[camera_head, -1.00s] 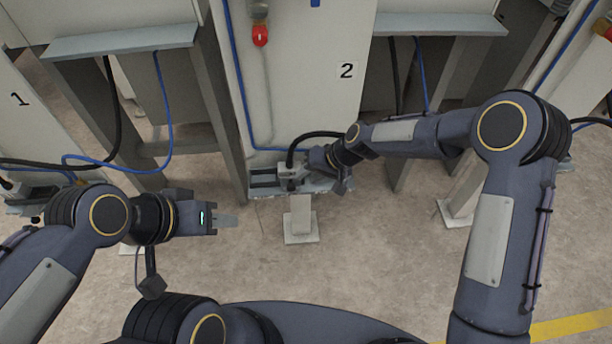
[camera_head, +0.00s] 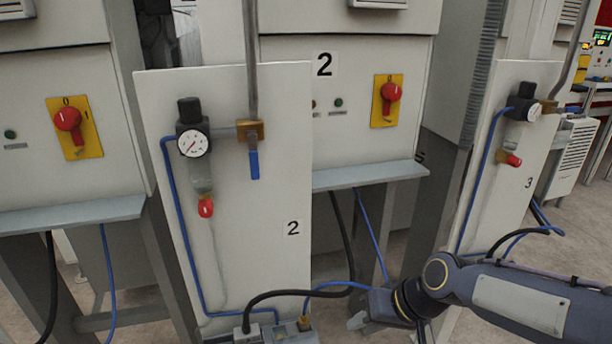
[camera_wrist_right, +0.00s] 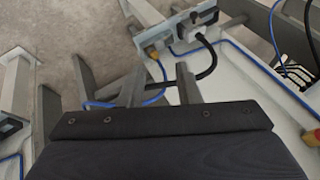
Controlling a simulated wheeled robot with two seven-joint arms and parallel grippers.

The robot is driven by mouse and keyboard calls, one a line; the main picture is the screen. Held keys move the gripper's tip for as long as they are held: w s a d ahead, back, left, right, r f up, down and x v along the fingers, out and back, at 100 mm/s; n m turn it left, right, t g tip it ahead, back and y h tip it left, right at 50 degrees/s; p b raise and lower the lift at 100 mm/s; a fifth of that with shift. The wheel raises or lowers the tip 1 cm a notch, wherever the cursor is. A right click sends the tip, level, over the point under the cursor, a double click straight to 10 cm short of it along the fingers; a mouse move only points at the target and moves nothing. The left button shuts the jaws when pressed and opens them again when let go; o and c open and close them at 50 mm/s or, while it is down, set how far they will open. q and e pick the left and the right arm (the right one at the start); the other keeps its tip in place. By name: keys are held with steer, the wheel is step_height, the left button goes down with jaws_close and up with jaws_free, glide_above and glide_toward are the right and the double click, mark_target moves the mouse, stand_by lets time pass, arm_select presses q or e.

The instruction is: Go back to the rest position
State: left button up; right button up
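My right gripper (camera_head: 360,318) is low in the head view, in front of the bottom of the station 2 panel (camera_head: 245,220). It is just right of a small pump-like unit (camera_head: 290,332) with a black and a blue hose. In the right wrist view its two grey fingers (camera_wrist_right: 160,85) stand apart with nothing held between them. The unit (camera_wrist_right: 180,28) shows beyond the fingertips, clear of them. My right forearm reaches in from the right. My left arm and left gripper are out of the head view.
Station 2's panel carries a pressure gauge (camera_head: 193,143) and a blue-handled valve (camera_head: 254,163). Red rotary switches (camera_head: 68,119) are on the cabinets. Station 3's panel (camera_head: 495,190) stands to the right. Grey ledges (camera_head: 370,175) jut from the cabinets.

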steer(key=s+d+r+m+t+h, duration=0.1)
steer(key=s+d, duration=0.4)
steer(key=s, duration=0.4)
steer(key=s+d+m+t+h, duration=0.15)
steer(key=s+d, duration=0.25)
steer(key=s, duration=0.5)
step_height(320, 180, up, 12)
steer(key=p, duration=1.2)
steer(key=shift+w+r+y, duration=0.2)
steer(key=shift+y, duration=0.15)
